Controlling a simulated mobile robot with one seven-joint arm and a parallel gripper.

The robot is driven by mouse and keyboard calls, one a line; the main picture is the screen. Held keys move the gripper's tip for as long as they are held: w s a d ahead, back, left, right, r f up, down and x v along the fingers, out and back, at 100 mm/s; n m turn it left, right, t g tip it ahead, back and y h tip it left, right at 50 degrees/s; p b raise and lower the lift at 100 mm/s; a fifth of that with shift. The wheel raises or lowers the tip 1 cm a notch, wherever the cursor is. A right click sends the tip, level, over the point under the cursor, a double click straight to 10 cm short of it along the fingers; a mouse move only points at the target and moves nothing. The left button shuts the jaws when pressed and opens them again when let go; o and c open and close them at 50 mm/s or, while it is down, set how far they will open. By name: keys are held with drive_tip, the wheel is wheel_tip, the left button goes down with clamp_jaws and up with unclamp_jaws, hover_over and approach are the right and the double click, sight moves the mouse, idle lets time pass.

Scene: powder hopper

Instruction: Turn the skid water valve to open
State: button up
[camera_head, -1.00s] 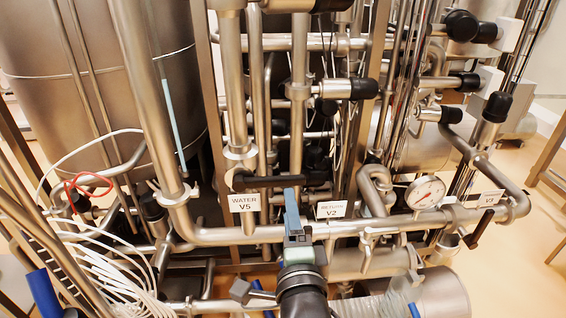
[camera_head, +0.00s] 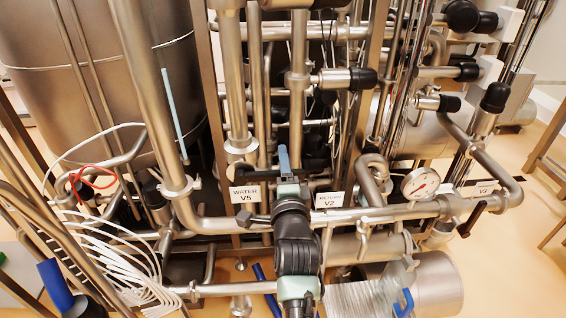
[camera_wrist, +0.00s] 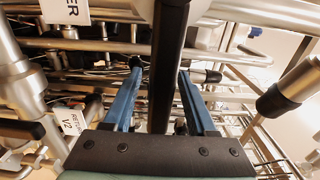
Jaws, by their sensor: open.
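The water valve's black bar handle (camera_head: 243,173) lies about level above the white "WATER V5" label (camera_head: 245,194) in the head view. My gripper (camera_head: 284,160) reaches the handle from the front and hides part of it. In the wrist view the handle (camera_wrist: 168,75) runs between the two blue fingers of my gripper (camera_wrist: 160,75). The fingers are open, with a visible gap on each side of the bar. Part of the water label (camera_wrist: 66,9) shows at the top left there.
The "RETURN V2" label (camera_head: 329,200) is just right of my arm. A round pressure gauge (camera_head: 421,184) and the V3 label (camera_head: 485,187) are farther right. Steel pipes crowd the area. White hoses (camera_head: 115,255) hang at the lower left.

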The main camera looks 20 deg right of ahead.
clamp_jaws()
idle(0.3)
idle(1.2)
